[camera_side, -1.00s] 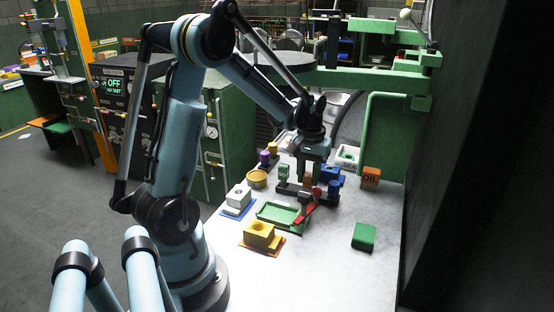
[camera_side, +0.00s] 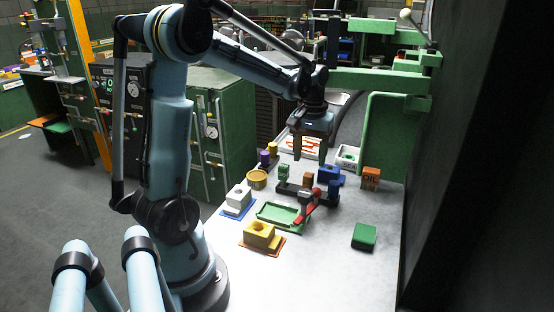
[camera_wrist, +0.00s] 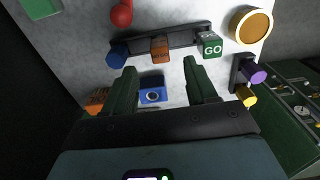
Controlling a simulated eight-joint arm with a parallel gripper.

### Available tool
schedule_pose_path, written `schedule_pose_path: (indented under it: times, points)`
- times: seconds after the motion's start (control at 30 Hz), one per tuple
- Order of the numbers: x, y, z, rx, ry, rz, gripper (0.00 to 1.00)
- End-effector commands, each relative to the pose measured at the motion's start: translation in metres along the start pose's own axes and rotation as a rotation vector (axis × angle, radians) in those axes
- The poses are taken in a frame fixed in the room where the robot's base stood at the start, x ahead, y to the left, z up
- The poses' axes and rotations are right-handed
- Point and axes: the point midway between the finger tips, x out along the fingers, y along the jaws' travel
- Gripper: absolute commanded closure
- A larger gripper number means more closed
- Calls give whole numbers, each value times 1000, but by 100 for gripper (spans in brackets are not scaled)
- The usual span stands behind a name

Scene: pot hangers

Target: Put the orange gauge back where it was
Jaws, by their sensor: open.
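The orange gauge (camera_side: 308,180) stands in the middle of the dark rack (camera_side: 293,188), between a green gauge (camera_side: 283,172) and a blue gauge (camera_side: 334,187). In the wrist view the orange gauge (camera_wrist: 160,48) stands in the rack (camera_wrist: 184,40), between the blue gauge (camera_wrist: 118,54) and the green one marked GO (camera_wrist: 210,45). My gripper (camera_side: 310,158) is open and empty, above and behind the rack. The wrist view shows its fingers (camera_wrist: 160,70) spread apart, with the orange gauge beyond the tips and apart from them.
A blue block with a hole (camera_side: 331,177) sits just behind the rack. An orange box marked OIL (camera_side: 371,176) is at right. A yellow round dish (camera_side: 256,180) is at left. The front right tabletop is mostly clear.

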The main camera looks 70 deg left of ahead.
Motion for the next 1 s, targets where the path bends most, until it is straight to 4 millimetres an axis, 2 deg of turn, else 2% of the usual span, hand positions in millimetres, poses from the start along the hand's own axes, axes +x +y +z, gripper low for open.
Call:
schedule_pose_path:
  times: [0.1,0.3,0.43,0.63,0.77,1.0]
  points:
    - [-21,0,0,0,0,0,43]
    - [-49,0,0,0,0,0,43]
    - [-61,0,0,0,0,0,43]
    - [-69,4,5,20,14,4,43]
    - [-70,18,22,97,68,22,43]
    - [-67,52,76,337,247,88,43]
